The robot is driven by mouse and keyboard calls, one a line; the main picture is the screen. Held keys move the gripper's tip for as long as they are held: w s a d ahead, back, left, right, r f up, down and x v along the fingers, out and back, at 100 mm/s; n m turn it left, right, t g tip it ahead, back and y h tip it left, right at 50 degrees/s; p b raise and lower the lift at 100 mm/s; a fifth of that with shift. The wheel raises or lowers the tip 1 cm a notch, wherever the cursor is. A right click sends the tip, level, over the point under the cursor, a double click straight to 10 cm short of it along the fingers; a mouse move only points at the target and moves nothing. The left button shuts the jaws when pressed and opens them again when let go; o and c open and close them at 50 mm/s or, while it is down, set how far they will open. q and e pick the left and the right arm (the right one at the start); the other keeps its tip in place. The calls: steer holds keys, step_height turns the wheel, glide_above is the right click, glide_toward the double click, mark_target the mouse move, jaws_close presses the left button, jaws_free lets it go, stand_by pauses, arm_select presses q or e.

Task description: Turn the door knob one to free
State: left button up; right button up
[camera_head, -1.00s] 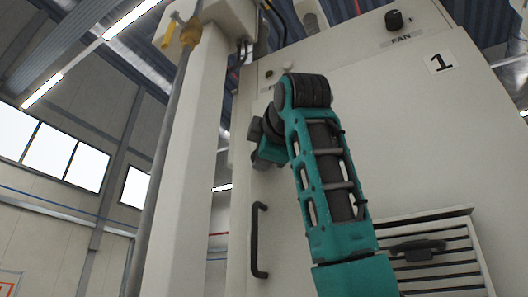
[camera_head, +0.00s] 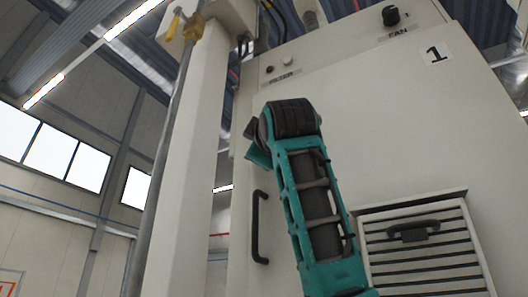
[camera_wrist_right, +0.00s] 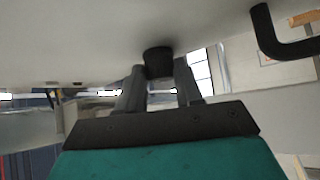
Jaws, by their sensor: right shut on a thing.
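The door knob (camera_wrist_right: 158,58) is a small black knob on the pale cabinet door, at the upper middle of the right wrist view. My right gripper (camera_wrist_right: 159,76) has its two grey fingers on either side of the knob and is shut on it. In the head view my teal right arm rises from the bottom and hides the knob and most of the gripper. My left gripper is in neither view.
A black bar handle (camera_head: 257,228) is on the door left of my arm; it also shows at the upper right of the right wrist view (camera_wrist_right: 275,38). A slatted vent (camera_head: 420,262) with a dark handle is to the right. A black FAN knob (camera_head: 391,16) is above.

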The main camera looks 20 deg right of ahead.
steer(key=m+h, duration=0.2)
steer(key=m, duration=0.1)
steer(key=m+h, duration=0.5)
steer(key=m, duration=0.1)
steer(key=shift+w+a+f+t+h+p, duration=0.25)
steer(key=shift+w+f+t+h+p, duration=0.05)
steer(key=shift+w+f, duration=0.1)
steer(key=shift+m, duration=0.4)
steer(key=o, duration=1)
steer(key=shift+o, duration=0.2)
